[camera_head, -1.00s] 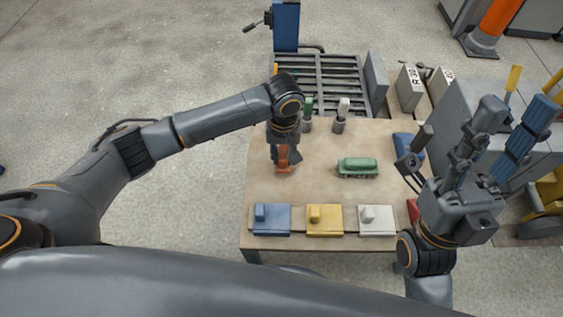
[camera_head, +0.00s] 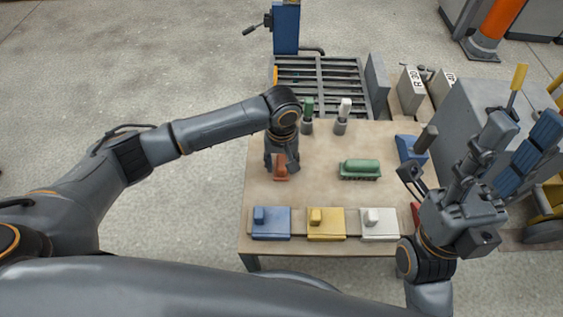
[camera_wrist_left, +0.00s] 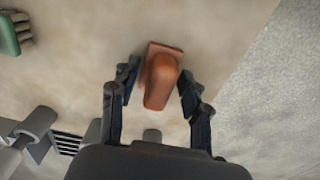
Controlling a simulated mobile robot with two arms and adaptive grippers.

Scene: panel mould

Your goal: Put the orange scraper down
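The orange scraper (camera_head: 281,172) lies on the tabletop, left of the green brush. My left gripper (camera_head: 282,166) is low over it, pointing down. In the left wrist view the scraper (camera_wrist_left: 161,80) sits between the two spread fingers (camera_wrist_left: 158,92). A clear gap shows on its left side; the right finger is very close to it, and I cannot tell if they touch. My right gripper (camera_head: 516,135) is raised at the right, fingers pointing up and apart, with nothing between them.
The table (camera_head: 315,190) holds a green brush (camera_head: 360,169). Blue (camera_head: 271,223), yellow (camera_head: 326,224) and white (camera_head: 380,223) blocks line the front edge. Green (camera_head: 308,108) and white (camera_head: 344,108) handles stand at the back. A blue item (camera_head: 410,149) lies at the right edge.

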